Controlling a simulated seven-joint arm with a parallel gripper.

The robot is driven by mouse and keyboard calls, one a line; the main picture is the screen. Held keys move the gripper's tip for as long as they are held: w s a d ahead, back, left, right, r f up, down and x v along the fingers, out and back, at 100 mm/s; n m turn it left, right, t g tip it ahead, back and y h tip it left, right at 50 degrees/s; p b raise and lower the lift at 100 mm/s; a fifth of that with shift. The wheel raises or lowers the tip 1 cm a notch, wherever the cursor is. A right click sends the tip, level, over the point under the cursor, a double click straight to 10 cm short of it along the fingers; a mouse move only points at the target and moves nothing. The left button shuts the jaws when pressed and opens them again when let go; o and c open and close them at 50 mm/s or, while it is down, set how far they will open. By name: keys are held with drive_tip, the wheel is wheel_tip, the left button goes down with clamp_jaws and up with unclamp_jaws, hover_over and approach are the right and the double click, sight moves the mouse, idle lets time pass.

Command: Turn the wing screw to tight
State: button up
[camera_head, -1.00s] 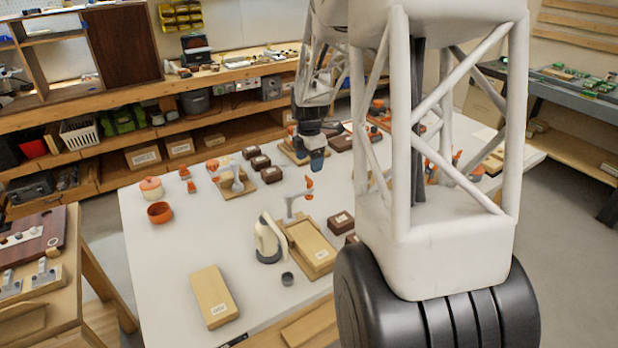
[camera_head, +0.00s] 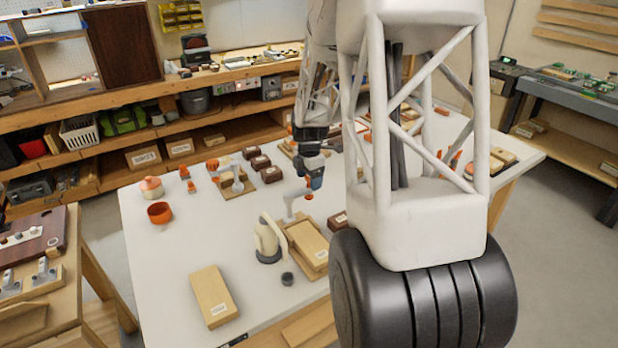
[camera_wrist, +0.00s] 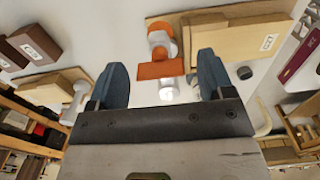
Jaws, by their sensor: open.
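A wing screw with an orange wing (camera_head: 309,197) sits on a small grey fixture (camera_head: 291,207) by a wooden board in the middle of the table. In the wrist view, the orange wing (camera_wrist: 158,70) and its pale round parts lie between my blue fingertips. My gripper (camera_head: 313,180) is just above and behind the wing in the head view. It is open, with a finger on each side in the wrist view (camera_wrist: 163,70) and visible gaps to the orange part. I cannot tell how tight the screw is.
A cream kettle-like item (camera_head: 267,240) and a small dark cup (camera_head: 287,279) stand beside the wooden board (camera_head: 318,268). A separate wooden block (camera_head: 213,297) lies front left. Another similar fixture (camera_head: 237,178), dark boxes (camera_head: 271,174) and an orange pot (camera_head: 159,212) stand farther back. The table's left middle is clear.

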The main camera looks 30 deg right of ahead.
drive_tip(key=c, duration=0.9)
